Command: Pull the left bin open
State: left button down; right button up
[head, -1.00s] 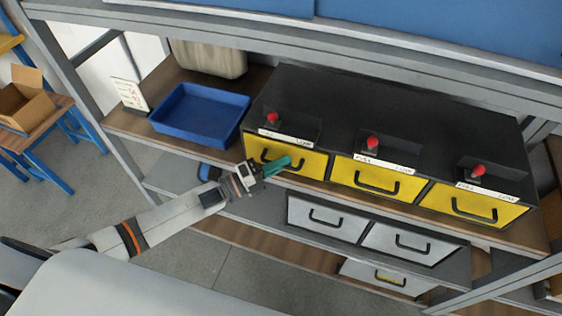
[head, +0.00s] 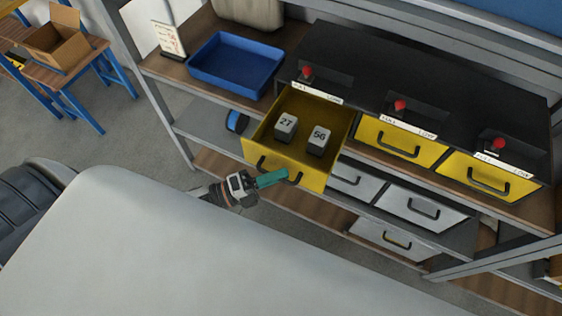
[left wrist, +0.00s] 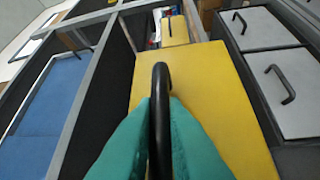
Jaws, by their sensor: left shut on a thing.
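The left bin (head: 312,169) is a yellow drawer, pulled well out of the black cabinet in the head view. Two grey blocks, marked 27 (head: 286,127) and 56 (head: 319,141), lie inside it. My left gripper (head: 284,176), with teal fingers, is shut on the bin's black handle. In the left wrist view the fingers (left wrist: 160,135) close around the handle (left wrist: 160,85), with the yellow front (left wrist: 205,90) behind. My right gripper does not show.
The middle (head: 400,141) and right (head: 488,178) yellow bins are closed. A blue tray (head: 236,88) stands left of the cabinet (head: 420,75). Grey drawers (head: 420,208) sit on the shelf below. A cardboard box (head: 57,42) rests on a stand at the far left.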

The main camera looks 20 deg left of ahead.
pick_arm(q)
jog(key=shift+s, duration=0.15)
jog(key=c, duration=1.5)
grip_release()
jog(key=b+v, duration=0.4)
jog(key=v, duration=0.8)
